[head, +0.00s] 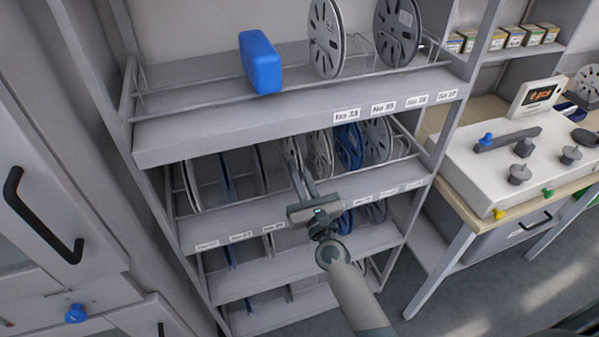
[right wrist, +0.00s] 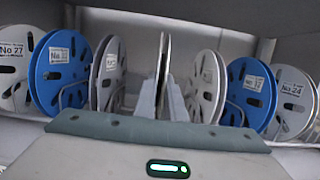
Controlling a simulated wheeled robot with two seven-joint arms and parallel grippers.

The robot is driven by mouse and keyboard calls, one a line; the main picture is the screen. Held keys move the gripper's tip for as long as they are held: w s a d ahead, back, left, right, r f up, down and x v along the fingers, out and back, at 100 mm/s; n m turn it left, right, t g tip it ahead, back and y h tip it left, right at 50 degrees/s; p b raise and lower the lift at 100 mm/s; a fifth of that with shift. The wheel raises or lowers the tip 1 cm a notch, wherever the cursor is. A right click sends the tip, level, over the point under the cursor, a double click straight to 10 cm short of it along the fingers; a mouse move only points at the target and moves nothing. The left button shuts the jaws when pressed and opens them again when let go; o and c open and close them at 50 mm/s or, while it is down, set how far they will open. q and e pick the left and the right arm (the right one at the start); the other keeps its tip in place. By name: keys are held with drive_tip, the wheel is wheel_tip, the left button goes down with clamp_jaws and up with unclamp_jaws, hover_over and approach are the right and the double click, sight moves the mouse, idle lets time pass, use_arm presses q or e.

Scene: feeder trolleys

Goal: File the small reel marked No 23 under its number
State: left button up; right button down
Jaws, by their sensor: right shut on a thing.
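My right gripper (head: 303,178) reaches into the second shelf from the top of the trolley (head: 290,107). It is shut on a thin grey reel (head: 290,150), which stands upright in the row. In the right wrist view, the fingers (right wrist: 161,97) pinch this reel (right wrist: 163,58), which is seen edge-on, so its marking cannot be read. Grey and blue reels stand on both sides of it. One on the far left is marked No 27 (right wrist: 16,62) and one on the far right No 24 (right wrist: 293,100). My left gripper is not in view.
Wire dividers (right wrist: 133,95) separate the reels. The top shelf holds a blue block (head: 260,62) and large reels (head: 325,38); its labels (head: 347,115) face front. A workbench (head: 490,165) stands right, and a cabinet with a black handle (head: 40,222) left.

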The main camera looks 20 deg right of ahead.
drive_tip(key=shift+w+f, duration=0.25)
drive_tip(key=shift+f, duration=0.05)
drive_tip(key=shift+f+b, duration=0.15)
drive_tip(key=shift+b, duration=0.25)
idle(0.5)
drive_tip(key=c, duration=1.7)
unclamp_jaws()
drive_tip(key=shift+c, duration=0.2)
drive_tip(key=shift+s, duration=0.1)
